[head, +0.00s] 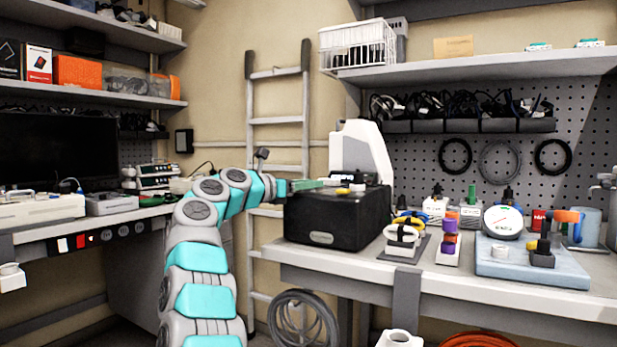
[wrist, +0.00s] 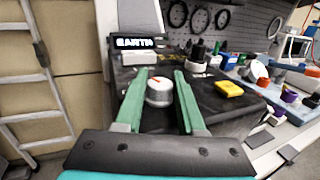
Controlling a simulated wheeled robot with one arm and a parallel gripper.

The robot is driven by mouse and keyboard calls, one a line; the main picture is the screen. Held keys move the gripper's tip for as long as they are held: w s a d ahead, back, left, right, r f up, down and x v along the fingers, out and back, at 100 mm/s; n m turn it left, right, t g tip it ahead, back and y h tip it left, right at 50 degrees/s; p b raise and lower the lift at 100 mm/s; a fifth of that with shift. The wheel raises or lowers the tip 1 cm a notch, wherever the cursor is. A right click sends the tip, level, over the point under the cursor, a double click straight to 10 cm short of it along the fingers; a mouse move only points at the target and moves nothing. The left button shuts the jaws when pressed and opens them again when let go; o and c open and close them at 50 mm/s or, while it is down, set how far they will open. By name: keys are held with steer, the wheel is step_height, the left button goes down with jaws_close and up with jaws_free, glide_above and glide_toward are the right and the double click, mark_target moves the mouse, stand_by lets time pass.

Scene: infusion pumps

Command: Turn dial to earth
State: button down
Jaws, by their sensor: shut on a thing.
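A white round dial (wrist: 159,93) with a red mark on its top stands on the black box (wrist: 222,103) in the wrist view. The green fingers of my gripper (wrist: 160,80) lie on either side of the dial and are shut on it. A dark panel with the bright word EARTH (wrist: 134,42) is just beyond the dial. In the head view my gripper (head: 306,184) reaches over the left top edge of the black box (head: 335,218). I cannot make out the dial clearly there.
A yellow block (wrist: 229,88) sits on the box to the right of my gripper. A white device (head: 360,152) stands behind the box. The workbench (head: 340,278) holds several tools to the right. A ladder (head: 277,120) leans behind my arm.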

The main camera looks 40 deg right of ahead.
steer(key=shift+g+p, duration=0.3)
stand_by(0.4)
steer(key=c, duration=0.5)
jaws_free()
steer(key=a+b, duration=0.2)
steer(key=a, duration=0.5)
steer(key=shift+a, duration=0.4)
